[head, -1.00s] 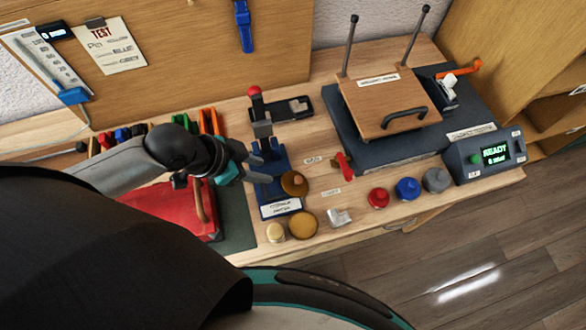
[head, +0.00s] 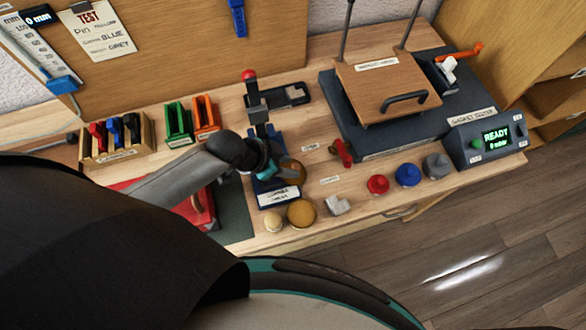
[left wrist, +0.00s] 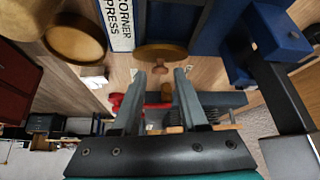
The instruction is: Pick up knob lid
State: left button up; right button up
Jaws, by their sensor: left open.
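A round brown lid (head: 295,171) is at the blue corner press (head: 278,193), partly hidden by my left gripper in the head view. In the left wrist view the brown lid (left wrist: 160,50) shows edge-on, with a small knob on it. My left gripper (head: 271,168) is at the press, right beside this lid. In the left wrist view its two fingers (left wrist: 160,76) are apart, with the knob in line with the gap between them. I cannot tell whether they touch it. My right gripper is not in view.
Red (head: 377,185), blue (head: 407,175) and grey (head: 436,166) knobs stand to the right. A red case (head: 196,205) lies left.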

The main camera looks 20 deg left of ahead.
pick_arm(q)
jog(key=shift+x, duration=1.1)
jog(key=shift+c, duration=0.4)
grip_shut()
